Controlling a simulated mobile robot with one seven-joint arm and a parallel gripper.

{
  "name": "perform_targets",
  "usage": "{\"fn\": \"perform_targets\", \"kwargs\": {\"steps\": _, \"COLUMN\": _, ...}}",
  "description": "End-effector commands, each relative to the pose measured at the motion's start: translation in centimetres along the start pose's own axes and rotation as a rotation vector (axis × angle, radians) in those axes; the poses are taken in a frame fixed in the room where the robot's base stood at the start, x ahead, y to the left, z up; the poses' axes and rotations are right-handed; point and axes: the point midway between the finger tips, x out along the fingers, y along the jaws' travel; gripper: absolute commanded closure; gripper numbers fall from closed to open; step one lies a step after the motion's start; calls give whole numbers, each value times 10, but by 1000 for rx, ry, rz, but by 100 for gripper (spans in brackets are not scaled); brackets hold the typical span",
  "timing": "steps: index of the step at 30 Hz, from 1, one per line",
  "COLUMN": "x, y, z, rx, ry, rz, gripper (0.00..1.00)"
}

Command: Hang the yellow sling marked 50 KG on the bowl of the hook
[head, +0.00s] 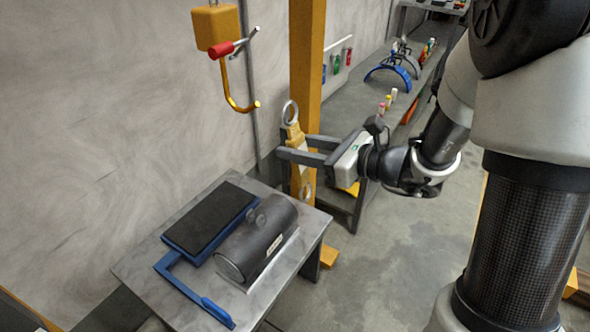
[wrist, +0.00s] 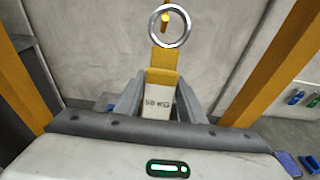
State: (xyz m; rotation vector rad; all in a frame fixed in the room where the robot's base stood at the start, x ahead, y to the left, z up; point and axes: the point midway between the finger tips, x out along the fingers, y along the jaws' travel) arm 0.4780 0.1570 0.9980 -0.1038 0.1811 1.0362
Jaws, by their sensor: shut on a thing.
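My gripper (head: 294,147) is shut on the yellow sling (head: 294,133), which hangs upright between the fingers. In the wrist view the sling's white tag (wrist: 158,104) reads 50 KG, between my fingertips (wrist: 158,92). A steel ring (head: 289,112) stands at the sling's top, and it also shows in the wrist view (wrist: 184,38). The yellow hook (head: 229,92) hangs from a yellow block (head: 215,27), left of the ring and apart from it in the head view. A yellow tip (wrist: 165,19) shows through the ring in the wrist view; its depth is unclear.
A red-handled lever (head: 222,50) crosses the hook's top. A yellow post (head: 306,60) stands behind the sling. Below, a table (head: 147,262) holds a dark barrel (head: 262,243) and a blue-edged black pad (head: 208,220). A rack with slings (head: 387,77) stands at the back.

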Motion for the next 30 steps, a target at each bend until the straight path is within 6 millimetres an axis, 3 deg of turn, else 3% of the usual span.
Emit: {"fn": "perform_targets", "kwargs": {"steps": 30, "x": 52, "y": 5, "z": 6, "rx": -2, "ry": 7, "rz": 0, "gripper": 91}}
